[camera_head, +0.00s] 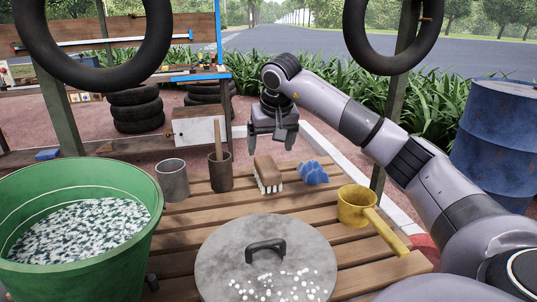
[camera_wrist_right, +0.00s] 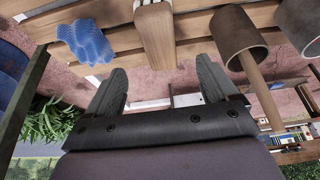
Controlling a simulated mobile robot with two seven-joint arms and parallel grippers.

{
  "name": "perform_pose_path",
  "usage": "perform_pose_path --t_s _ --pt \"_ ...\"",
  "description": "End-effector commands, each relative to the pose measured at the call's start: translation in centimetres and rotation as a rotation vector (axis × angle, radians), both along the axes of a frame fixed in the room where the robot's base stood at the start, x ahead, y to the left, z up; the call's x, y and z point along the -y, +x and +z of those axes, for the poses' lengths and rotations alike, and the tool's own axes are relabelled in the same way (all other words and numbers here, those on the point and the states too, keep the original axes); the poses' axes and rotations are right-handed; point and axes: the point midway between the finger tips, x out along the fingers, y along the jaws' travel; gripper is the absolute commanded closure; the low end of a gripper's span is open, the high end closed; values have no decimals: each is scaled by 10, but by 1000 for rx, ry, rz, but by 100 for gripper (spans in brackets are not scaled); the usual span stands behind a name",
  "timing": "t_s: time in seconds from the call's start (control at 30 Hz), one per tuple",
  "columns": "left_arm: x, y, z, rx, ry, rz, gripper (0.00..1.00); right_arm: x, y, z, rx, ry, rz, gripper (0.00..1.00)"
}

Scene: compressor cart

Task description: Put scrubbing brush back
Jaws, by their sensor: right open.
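The scrubbing brush (camera_head: 267,172), with a brown wooden back and pale bristles, rests on the slatted wooden table (camera_head: 297,208) between a cup with a wooden handle and a blue crumpled thing. My right gripper (camera_head: 271,143) hangs above and behind the brush, open and empty, apart from it. In the right wrist view the brush (camera_wrist_right: 154,34) lies ahead of the gap between the open fingers (camera_wrist_right: 161,76). My left gripper is not in view.
A green bucket (camera_head: 150,180) of foamy water stands at left. On the table are a grey cup (camera_head: 173,180), a brown cup (camera_head: 221,172), the blue thing (camera_head: 313,173), a yellow dipper (camera_head: 357,207) and a round lid (camera_head: 220,255). A tyre (camera_head: 352,30) hangs above my right arm.

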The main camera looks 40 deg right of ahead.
Motion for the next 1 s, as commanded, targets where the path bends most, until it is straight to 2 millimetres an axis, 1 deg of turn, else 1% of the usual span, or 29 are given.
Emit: perform_pose_path --t_s 0.03,0.1,0.2,0.33,0.87,0.93,1.0 --pt "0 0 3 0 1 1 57 -1 -3 10 3 -1 0 14" --pt "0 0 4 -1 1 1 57 -3 -6 18 2 -1 -1 14" --pt "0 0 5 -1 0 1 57 -5 -9 25 0 0 -1 14" --pt "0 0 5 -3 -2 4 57 -6 -10 28 0 -1 0 14" --pt "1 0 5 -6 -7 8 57 -6 -10 28 -1 0 0 14" --pt "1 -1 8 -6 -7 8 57 -6 -10 32 0 0 -1 14" --pt "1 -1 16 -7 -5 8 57 -5 -10 40 0 0 -1 14"
